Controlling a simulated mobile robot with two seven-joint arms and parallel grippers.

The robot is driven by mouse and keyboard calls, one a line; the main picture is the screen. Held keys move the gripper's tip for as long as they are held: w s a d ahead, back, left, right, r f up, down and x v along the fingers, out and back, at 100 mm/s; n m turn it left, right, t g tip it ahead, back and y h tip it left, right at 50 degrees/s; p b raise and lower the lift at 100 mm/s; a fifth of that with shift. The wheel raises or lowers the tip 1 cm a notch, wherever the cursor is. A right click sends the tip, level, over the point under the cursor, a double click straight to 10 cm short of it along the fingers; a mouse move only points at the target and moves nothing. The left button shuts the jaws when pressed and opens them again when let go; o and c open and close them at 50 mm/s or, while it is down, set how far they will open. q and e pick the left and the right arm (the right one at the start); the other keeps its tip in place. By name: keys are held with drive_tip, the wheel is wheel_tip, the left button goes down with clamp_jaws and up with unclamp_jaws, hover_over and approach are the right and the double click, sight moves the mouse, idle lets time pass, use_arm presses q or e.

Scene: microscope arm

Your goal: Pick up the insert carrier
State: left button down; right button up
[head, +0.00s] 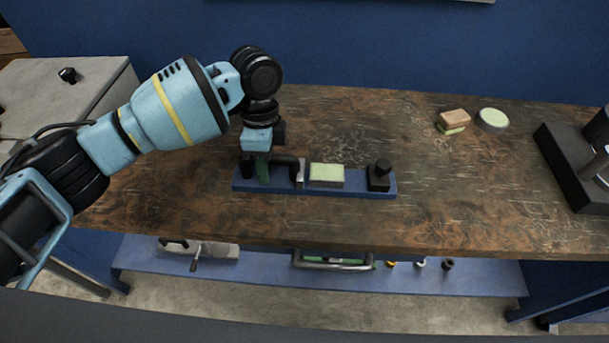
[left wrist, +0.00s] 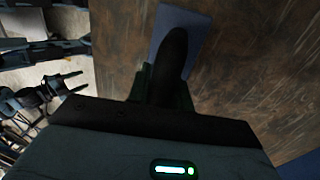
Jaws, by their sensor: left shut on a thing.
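The insert carrier is a long blue base (head: 340,192) on the bench, and its end also shows in the left wrist view (left wrist: 172,22). Near its left end stands a black bent handle (head: 286,162). On the base are a pale green-topped block (head: 327,175) and a black knobbed block (head: 380,176). My left gripper (head: 262,168) is shut on the black handle, a rounded black part (left wrist: 174,58) between its green fingers in the left wrist view. The base seems to rest on the bench. What appears to be my right gripper (left wrist: 74,84) has its prongs apart, off the bench.
A brown-and-green block (head: 453,121) and a round pale-topped piece (head: 491,120) lie at the back right. A dark stand (head: 575,175) is at the right edge. The wooden bench (head: 450,210) is clear right of the carrier. A blue shelf (head: 470,280) below holds other parts.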

use_arm(q)
drive_tip(key=shift+r, duration=0.25)
use_arm(e)
drive_tip(key=shift+w, duration=0.1)
use_arm(q)
drive_tip(key=shift+d+r, duration=0.1)
drive_tip(key=shift+r, duration=1.65)
drive_tip(key=s+d+r+p, duration=0.1)
drive_tip(key=s+d+p, duration=0.1)
drive_tip(key=s, duration=1.3)
drive_tip(key=shift+s+d, duration=0.3)
drive_tip(key=shift+d, duration=0.35)
use_arm(e)
drive_tip(key=shift+w+d+r, duration=0.1)
drive_tip(key=shift+w+r, duration=0.3)
drive_tip(key=shift+r, duration=0.25)
drive_tip(key=shift+w+r, duration=0.4)
drive_tip(key=shift+r, duration=0.2)
use_arm(q)
drive_tip(key=shift+w+r, duration=0.1)
